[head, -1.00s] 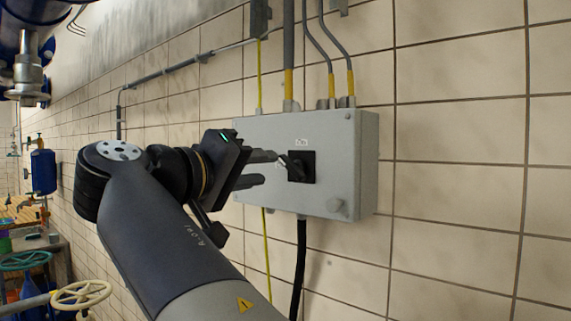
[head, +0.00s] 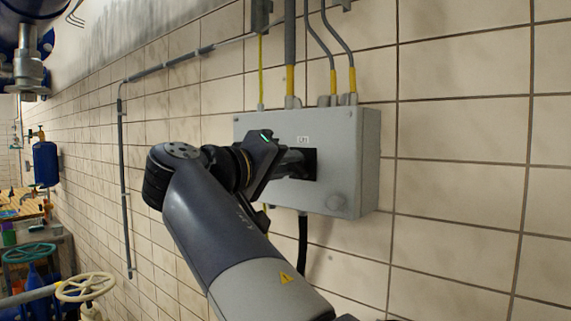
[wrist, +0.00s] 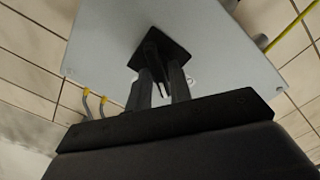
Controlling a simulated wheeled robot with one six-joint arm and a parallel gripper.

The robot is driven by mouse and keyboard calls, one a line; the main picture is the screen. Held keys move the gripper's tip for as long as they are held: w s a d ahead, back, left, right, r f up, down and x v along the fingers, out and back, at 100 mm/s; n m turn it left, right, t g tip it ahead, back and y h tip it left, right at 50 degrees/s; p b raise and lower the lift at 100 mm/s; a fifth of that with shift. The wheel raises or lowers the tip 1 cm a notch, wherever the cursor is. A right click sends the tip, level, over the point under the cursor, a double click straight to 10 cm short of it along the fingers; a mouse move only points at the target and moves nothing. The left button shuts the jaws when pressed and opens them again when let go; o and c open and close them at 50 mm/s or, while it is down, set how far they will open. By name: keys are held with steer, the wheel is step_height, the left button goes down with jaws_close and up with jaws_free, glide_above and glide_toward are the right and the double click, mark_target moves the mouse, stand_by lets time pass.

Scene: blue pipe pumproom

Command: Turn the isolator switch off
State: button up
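The isolator switch is a black rotary handle on a square black plate (head: 310,160), set in the front of a grey box (head: 345,150) on the tiled wall. In the head view my gripper (head: 301,165) is at the plate and covers most of the handle. In the wrist view the dark handle (wrist: 152,48) shows in front of the plate, with its lower part at the gap between my two fingers (wrist: 160,75). The fingers stand apart, with space between them. Whether either finger touches the handle is unclear.
Grey conduits with yellow bands (head: 290,80) enter the box from above, and a black cable (head: 303,240) leaves below. Handwheels (head: 85,287) and blue equipment stand at the far left.

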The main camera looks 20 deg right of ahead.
jaws_close()
steer(key=shift+n+p, duration=0.3)
steer(key=shift+f+n+p, duration=0.15)
steer(key=shift+n+p, duration=1)
steer(key=shift+n, duration=2.25)
steer(key=shift+o, duration=1.6)
jaws_free()
